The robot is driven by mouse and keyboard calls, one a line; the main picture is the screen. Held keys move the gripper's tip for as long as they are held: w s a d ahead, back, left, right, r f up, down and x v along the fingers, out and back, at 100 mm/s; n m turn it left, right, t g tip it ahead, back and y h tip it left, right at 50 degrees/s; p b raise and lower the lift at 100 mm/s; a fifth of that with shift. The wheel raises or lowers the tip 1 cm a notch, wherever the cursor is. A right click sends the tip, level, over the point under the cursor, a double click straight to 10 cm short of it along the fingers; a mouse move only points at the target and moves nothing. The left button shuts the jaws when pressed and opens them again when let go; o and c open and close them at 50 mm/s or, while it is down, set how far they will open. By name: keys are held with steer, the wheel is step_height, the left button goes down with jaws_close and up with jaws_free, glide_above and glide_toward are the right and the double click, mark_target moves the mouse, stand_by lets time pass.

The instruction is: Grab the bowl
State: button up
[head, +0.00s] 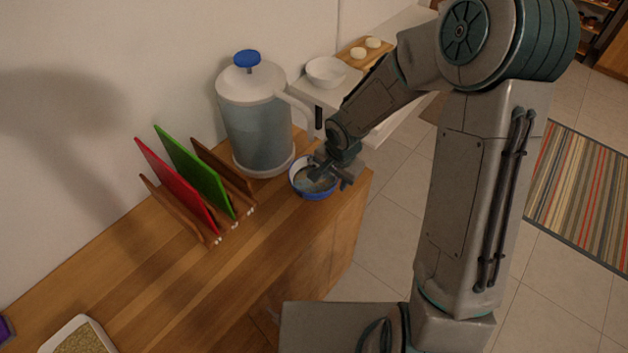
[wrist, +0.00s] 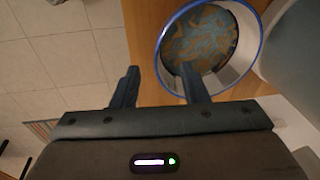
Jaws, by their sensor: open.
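A small bowl with a blue rim and blue outside (head: 314,195) stands on the wooden counter by its right end, in front of the large dispenser. In the wrist view the bowl (wrist: 238,72) has a white inner wall and a blue and tan patterned bottom. My gripper (head: 332,178) is at the bowl's right side. In the wrist view my gripper (wrist: 160,70) is open, with the right finger over the bowl's inside and the left finger outside the rim. Contact with the wall cannot be told. The arm hides part of the bowl.
The dispenser (head: 255,125) with a blue knob stands close behind the bowl. A rack with red (head: 178,185) and green boards (head: 195,172) stands to the left. A white bowl (head: 327,72) is on the white surface behind. The counter's front middle is clear.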

mark_target(333, 185)
steer(key=shift+w+a+f, duration=0.1)
steer(key=shift+w+f, duration=0.05)
steer(key=shift+f, duration=0.7)
steer(key=shift+w+f, duration=0.2)
steer(key=shift+f, duration=0.65)
steer(key=shift+w+a+f, duration=0.1)
steer(key=shift+w+f, duration=0.05)
steer(key=shift+f, duration=0.7)
jaws_close()
